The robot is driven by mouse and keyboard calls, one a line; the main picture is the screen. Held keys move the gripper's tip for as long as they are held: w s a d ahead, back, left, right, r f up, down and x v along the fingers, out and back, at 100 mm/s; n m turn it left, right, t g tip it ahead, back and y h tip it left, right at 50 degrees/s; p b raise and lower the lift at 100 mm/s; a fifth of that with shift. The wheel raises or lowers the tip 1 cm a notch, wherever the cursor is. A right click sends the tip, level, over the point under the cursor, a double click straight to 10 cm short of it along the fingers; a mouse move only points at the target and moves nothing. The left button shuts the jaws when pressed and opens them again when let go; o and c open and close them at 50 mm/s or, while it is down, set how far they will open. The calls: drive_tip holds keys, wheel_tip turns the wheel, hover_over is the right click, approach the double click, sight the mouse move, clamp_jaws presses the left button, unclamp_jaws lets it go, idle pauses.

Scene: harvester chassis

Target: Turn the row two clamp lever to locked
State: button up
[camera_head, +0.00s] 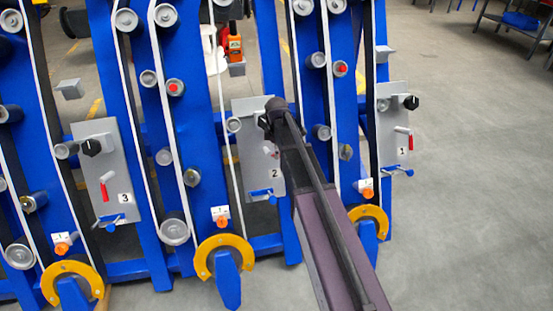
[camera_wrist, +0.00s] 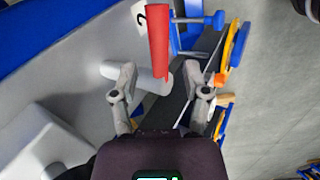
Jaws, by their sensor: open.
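The row two panel (camera_head: 250,160), a grey plate marked 2, stands in the middle of the head view, partly covered by my arm. Its red lever (camera_wrist: 159,45) shows in the wrist view, with a pale cylindrical pivot (camera_wrist: 145,78) beside its lower end. In the head view my arm mostly hides this lever. My gripper (camera_wrist: 162,90) is open, one finger on each side of the lever's line. The lever's lower end lies just ahead of the gap between the fingertips. I cannot tell whether either finger touches it.
A blue T-handle (camera_head: 262,193) sits low on panel two. Panel three (camera_head: 90,155) is on the left and panel one (camera_head: 392,130) on the right, each with a red lever and black knob. Blue frames and rollers surround them. The floor (camera_head: 470,200) at right is clear.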

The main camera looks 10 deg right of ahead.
drive_tip(key=shift+f+b, duration=0.75)
drive_tip(key=shift+f, duration=0.3)
clamp_jaws()
